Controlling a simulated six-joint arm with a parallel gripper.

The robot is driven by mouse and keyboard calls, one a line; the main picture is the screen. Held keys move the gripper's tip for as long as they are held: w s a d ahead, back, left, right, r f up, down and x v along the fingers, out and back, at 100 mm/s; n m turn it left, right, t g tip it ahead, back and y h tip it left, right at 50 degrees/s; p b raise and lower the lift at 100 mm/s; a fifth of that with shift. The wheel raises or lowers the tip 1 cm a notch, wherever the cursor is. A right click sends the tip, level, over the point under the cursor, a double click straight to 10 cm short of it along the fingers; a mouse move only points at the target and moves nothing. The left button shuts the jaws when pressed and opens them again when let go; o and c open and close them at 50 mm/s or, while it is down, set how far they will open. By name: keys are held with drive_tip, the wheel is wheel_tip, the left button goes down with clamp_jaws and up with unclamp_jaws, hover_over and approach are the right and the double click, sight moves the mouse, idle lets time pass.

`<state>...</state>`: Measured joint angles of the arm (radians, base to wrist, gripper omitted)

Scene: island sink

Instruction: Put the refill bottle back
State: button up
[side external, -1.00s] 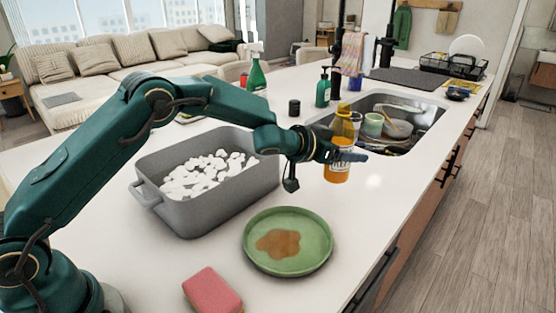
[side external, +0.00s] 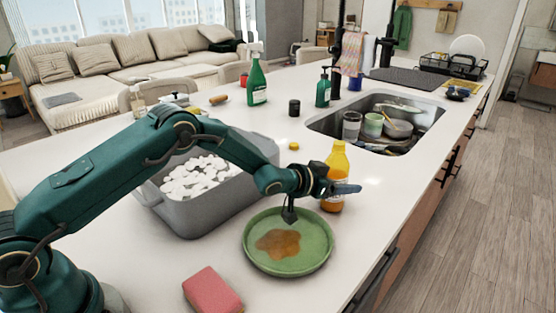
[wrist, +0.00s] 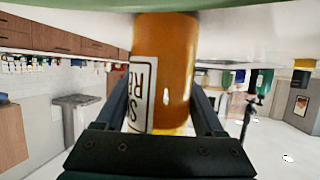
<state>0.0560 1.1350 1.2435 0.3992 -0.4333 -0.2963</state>
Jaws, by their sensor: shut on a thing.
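The refill bottle (side external: 337,160) is orange with a yellow upper part and a pale label. My gripper (side external: 338,188) is shut on its body in the side view, just right of the green plate. In the wrist view the bottle (wrist: 178,65) stands between my two fingers (wrist: 165,100), with part of its label readable as "RE". The bottle looks upright. I cannot tell whether its base touches the counter.
The green plate (side external: 262,226) holds a brown puddle. A grey tub (side external: 200,217) of white pieces, a pink sponge (side external: 212,291), a yellow cap (side external: 293,146) and a black cylinder (side external: 294,107) are on the counter. The sink (side external: 428,112) holds dishes.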

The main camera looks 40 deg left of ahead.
drive_tip(key=shift+f, duration=0.1)
drive_tip(key=o, duration=1.5)
drive_tip(key=shift+s+r, duration=0.15)
drive_tip(key=shift+r, duration=0.05)
drive_tip(key=s+a+r+n+g+y, duration=0.1)
drive_tip(key=s+a+r, duration=0.1)
drive_tip(key=s+r, duration=0.35)
drive_tip(key=s+a+r+g+y, duration=0.1)
drive_tip(key=s+a+r, duration=0.2)
drive_tip(key=s, duration=0.6)
drive_tip(key=s+a+r+n+g+y, duration=0.1)
drive_tip(key=s+a+r, duration=0.1)
drive_tip(key=s+r, duration=0.35)
drive_tip(key=s+g, duration=0.1)
drive_tip(key=s, duration=0.5)
drive_tip(key=s+f+g, duration=0.1)
drive_tip(key=s+g, duration=0.1)
drive_tip(key=s, duration=0.4)
drive_tip(key=s+g, duration=0.1)
drive_tip(key=s, duration=0.5)
drive_tip(key=shift+s+d+f+n, duration=0.2)
drive_tip(key=shift+d+f+n, duration=0.1)
drive_tip(key=shift+d+f, duration=0.1)
